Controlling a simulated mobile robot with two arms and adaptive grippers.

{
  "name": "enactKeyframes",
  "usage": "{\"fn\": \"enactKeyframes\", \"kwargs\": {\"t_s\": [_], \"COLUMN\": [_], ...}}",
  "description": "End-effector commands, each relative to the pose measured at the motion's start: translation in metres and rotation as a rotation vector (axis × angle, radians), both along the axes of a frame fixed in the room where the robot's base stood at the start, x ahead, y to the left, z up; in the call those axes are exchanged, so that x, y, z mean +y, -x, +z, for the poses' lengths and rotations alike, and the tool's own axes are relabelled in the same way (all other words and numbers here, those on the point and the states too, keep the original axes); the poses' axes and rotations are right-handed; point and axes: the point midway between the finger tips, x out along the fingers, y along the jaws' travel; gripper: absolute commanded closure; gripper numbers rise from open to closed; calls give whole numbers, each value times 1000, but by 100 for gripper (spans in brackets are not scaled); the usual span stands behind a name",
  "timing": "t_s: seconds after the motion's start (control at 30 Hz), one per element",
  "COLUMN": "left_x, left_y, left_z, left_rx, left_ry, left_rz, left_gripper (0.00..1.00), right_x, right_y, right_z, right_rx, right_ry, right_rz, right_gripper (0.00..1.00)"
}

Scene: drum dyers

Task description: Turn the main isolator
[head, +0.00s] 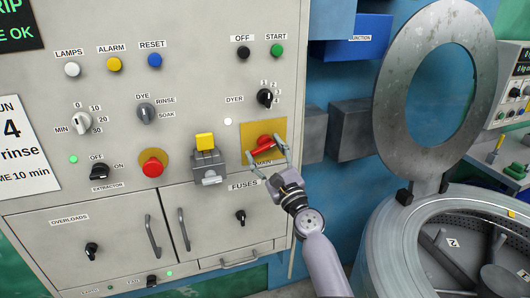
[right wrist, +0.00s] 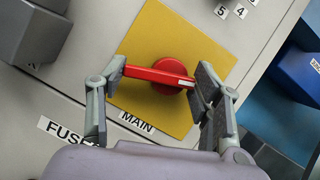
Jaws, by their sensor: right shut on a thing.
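The main isolator is a red rotary handle (head: 262,146) on a yellow plate (head: 278,129) on the grey control panel, above the label MAIN. In the right wrist view the red handle (right wrist: 160,75) lies nearly level in that picture, tilted slightly. My right gripper (head: 268,151) is at the handle, one finger at each end of it. In the right wrist view the gripper (right wrist: 158,78) has its fingers against the two ends of the handle. My left gripper is not in view.
A grey box with a yellow block (head: 205,142) juts out left of the isolator, and a red button (head: 152,168) is further left. A dyer selector knob (head: 265,97) is above. A drum with a raised round lid (head: 386,90) stands at the right.

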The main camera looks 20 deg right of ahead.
Motion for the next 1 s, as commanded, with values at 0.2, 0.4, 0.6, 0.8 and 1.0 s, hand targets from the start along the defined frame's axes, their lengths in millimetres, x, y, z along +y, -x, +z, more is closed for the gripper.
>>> {"fn": "enactKeyframes", "kwargs": {"t_s": [0.2,0.4,0.6,0.8,1.0], "left_x": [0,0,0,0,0], "left_y": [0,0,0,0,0], "left_z": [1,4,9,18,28], "left_rx": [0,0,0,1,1], "left_ry": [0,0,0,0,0], "left_rz": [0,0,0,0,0], "left_gripper": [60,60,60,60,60], "right_x": [-2,-5,-7,-9,-11], "right_y": [0,0,0,0,0], "right_z": [-1,-2,-3,-2,-2], "right_rx": [-8,-14,-20,-26,-32], "right_ry": [210,400,591,779,953], "right_rz": [1,0,1,1,1], "right_gripper": [68,68,68,68,68]}}
